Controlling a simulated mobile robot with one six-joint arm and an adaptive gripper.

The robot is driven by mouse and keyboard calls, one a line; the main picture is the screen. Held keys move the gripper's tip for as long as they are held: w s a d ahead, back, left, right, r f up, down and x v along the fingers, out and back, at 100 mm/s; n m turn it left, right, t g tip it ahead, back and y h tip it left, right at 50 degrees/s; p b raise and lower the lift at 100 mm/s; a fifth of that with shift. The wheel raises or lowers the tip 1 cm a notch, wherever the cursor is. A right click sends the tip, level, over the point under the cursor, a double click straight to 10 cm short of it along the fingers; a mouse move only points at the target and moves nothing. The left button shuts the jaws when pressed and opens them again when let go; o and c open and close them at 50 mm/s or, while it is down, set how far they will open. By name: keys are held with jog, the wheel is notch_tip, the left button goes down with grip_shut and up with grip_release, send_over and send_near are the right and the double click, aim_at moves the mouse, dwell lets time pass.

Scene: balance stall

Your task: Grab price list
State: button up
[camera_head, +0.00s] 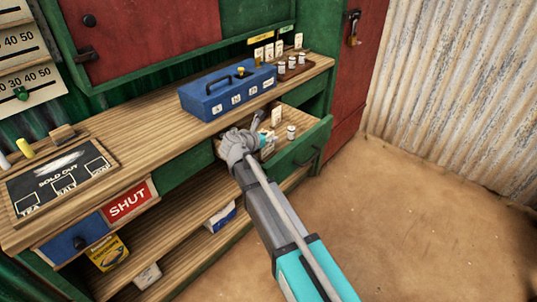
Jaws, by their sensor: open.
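My gripper (258,127) is open over the pulled-out green drawer (299,150) below the counter's right half. A small pale card (276,117) with dark marks stands in the drawer, just right of my gripper. It may be the price list, but its writing is too small to read. A small white jar (291,132) stands to the right of the card. A whitish and teal item (268,145) shows beside my wrist, partly hidden by it. I cannot tell whether my fingers touch anything.
A blue cash box (228,93) stands on the counter above the drawer. Jars (291,62) and small cards stand behind it to the right. A chalkboard (60,181) and a red SHUT sign (128,202) are at left. The dirt floor (430,200) at right is clear.

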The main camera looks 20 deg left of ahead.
grip_shut()
jog(key=shift+r, duration=0.2)
dwell(0.6)
notch_tip(320, 180, up, 3)
jog(key=p, duration=0.3)
jog(key=s+d+r+p, duration=0.3)
jog(key=s+r+p, duration=0.6)
jog(key=s, duration=0.4)
jog(key=shift+s+d+r+p, duration=0.3)
jog(key=shift+r+p, duration=0.05)
jog(key=shift+p, duration=0.15)
